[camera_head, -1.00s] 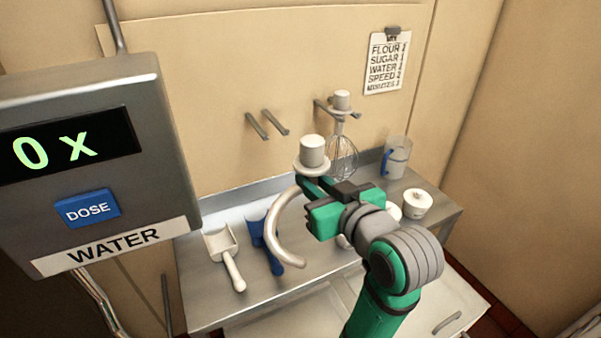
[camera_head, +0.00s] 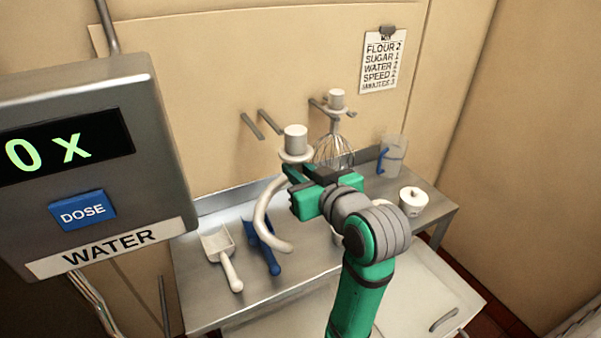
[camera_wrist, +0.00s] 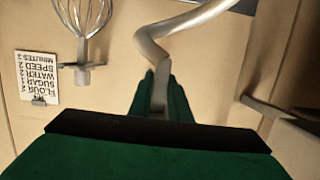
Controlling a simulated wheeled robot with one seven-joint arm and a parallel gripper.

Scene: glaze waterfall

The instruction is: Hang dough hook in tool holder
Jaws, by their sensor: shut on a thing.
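The dough hook (camera_head: 263,215) is a pale curved hook with a flange and a round cap on top. My green gripper (camera_head: 290,176) is shut on it just below the flange and holds it upright above the table. In the wrist view the hook (camera_wrist: 150,48) shows between the fingers of my gripper (camera_wrist: 163,95). The tool holder's empty pair of wall prongs (camera_head: 260,127) is behind and left of the hook's cap. One prong (camera_wrist: 270,108) also shows at the right of the wrist view. The hook is apart from the prongs in the head view.
A whisk (camera_head: 334,148) hangs on the neighbouring prongs. A steel table (camera_head: 200,290) below bears a white scoop (camera_head: 222,258), a blue scoop (camera_head: 262,245), a clear jug (camera_head: 391,157) and a white tub (camera_head: 412,200). A water dispenser (camera_head: 90,150) stands close at left.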

